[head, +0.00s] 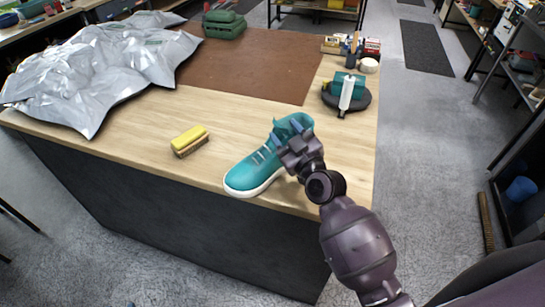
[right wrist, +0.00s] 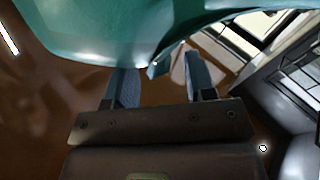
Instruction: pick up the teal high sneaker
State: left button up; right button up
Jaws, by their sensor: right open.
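The teal high sneaker (head: 256,168) stands upright on its white sole near the front edge of the wooden table, toe to the left. My right gripper (head: 287,145) is at its ankle part, in front of the heel side and hiding part of it. In the right wrist view the teal sneaker (right wrist: 120,28) fills the top, large and close. The two fingers of the right gripper (right wrist: 160,76) are apart there, with a teal edge near their tips. I cannot tell whether they touch it. My left gripper is not in view.
A yellow-topped brush (head: 190,139) lies left of the sneaker. A dark round stand (head: 346,97) with a white tube and teal item is behind it. A brown mat (head: 250,65), silver crumpled sheet (head: 100,65) and green case (head: 224,25) lie farther back. The table between brush and mat is clear.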

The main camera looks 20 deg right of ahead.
jog(key=shift+x, duration=1.35)
